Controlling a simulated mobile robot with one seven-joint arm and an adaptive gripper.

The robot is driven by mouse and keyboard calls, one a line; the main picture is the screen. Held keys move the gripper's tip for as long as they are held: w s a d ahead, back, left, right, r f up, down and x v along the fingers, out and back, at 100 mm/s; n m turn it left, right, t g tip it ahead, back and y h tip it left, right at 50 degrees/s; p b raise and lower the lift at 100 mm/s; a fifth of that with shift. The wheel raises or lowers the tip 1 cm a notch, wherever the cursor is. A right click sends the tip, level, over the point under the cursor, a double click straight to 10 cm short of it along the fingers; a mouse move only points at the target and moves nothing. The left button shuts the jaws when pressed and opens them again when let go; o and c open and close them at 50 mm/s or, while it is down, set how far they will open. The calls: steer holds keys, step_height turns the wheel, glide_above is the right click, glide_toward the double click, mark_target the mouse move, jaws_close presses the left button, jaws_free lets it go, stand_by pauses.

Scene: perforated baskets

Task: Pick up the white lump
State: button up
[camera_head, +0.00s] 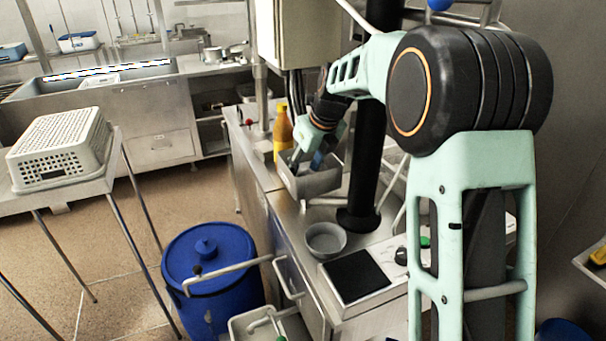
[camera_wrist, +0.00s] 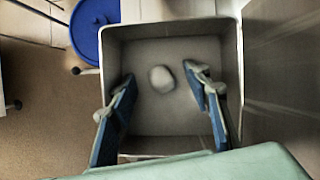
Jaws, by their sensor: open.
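The white lump (camera_wrist: 161,78) lies on the floor of a grey rectangular bin (camera_wrist: 180,31) in the wrist view. My gripper (camera_wrist: 162,85) is open, with its two blue-padded fingers reaching over the bin on the left and right of the lump. The fingertips are apart from the lump, and their height above it is hard to tell. In the head view my gripper (camera_head: 310,160) points down into the bin (camera_head: 318,183) on the steel counter. The lump is hidden there by the bin wall.
A yellow bottle (camera_head: 283,134) stands close behind the bin. A grey bowl (camera_head: 325,240) and a scale with a black plate (camera_head: 356,277) are nearer on the counter. A blue barrel (camera_head: 208,270) stands on the floor at left. A white perforated basket (camera_head: 60,145) sits on a table.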

steer(key=c, duration=1.2)
